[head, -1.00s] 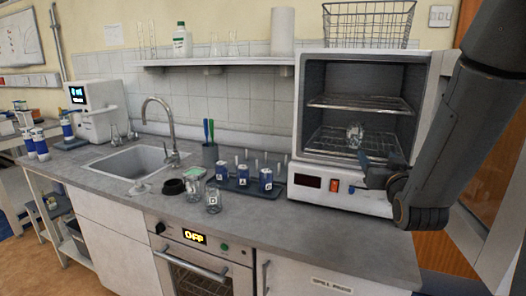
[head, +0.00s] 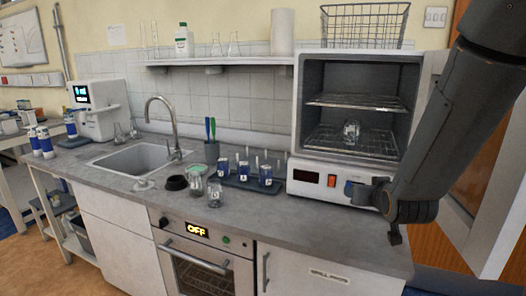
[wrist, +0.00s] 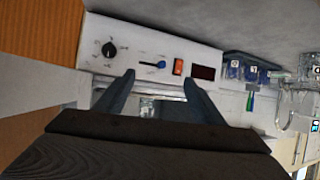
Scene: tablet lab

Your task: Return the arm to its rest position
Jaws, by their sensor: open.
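My gripper (wrist: 158,82) is open and empty in the wrist view, its two dark fingers apart. The oven (head: 300,110) stands open above the panel. A small glass vessel (head: 351,131) sits on its lower rack.
The grey counter (head: 275,222) has a rack of blue-labelled vials (head: 243,181), a glass jar (head: 215,195) and a black ring (head: 176,183). The sink (head: 135,160) and tap are left. An open door panel (head: 490,200) stands close right of my arm. Floor shows lower right.

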